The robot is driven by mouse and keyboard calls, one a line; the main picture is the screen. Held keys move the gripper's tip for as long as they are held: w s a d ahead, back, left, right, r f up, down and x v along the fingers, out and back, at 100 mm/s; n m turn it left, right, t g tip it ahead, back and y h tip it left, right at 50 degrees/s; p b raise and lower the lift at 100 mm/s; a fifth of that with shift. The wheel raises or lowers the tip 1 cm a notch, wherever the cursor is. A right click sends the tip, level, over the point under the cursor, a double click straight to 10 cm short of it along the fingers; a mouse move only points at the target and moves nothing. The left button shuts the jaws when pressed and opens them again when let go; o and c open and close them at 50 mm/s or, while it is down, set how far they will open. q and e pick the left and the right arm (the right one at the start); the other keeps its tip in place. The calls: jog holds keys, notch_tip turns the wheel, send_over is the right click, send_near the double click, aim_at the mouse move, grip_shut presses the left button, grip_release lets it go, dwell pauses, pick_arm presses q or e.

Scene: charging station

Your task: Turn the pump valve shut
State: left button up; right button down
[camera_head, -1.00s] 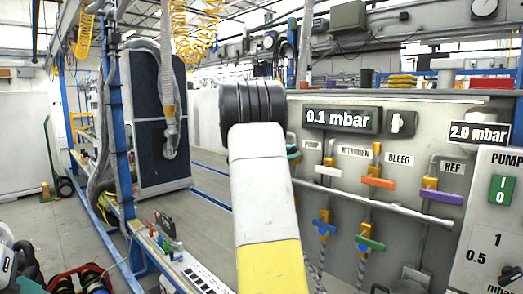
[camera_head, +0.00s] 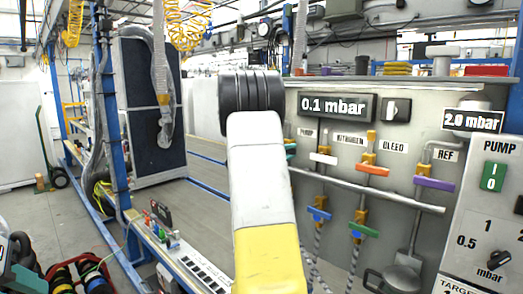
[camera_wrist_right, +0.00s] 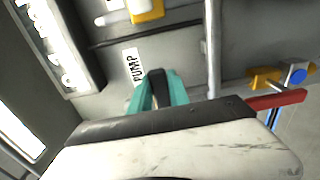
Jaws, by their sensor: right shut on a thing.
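My right gripper (camera_wrist_right: 157,80) is shut on the handle. How far the handle is turned is hard to tell. My left gripper is not in view.
White (camera_head: 323,159), orange (camera_head: 372,169) and purple (camera_head: 434,183) valve handles sit to the right. Blue (camera_head: 318,214) and green (camera_head: 363,230) handles are lower. A 0.1 mbar display (camera_head: 335,106) is above. A red handle (camera_wrist_right: 277,100) is close to my right gripper in the wrist view.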

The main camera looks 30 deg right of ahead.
jog(key=shift+f, duration=0.2)
dwell(0.4)
jog(key=c, duration=1.2)
grip_release()
jog(key=shift+c, duration=0.2)
jog(key=v, duration=0.7)
jog(key=shift+a, duration=0.4)
jog(key=shift+s+r, duration=0.1)
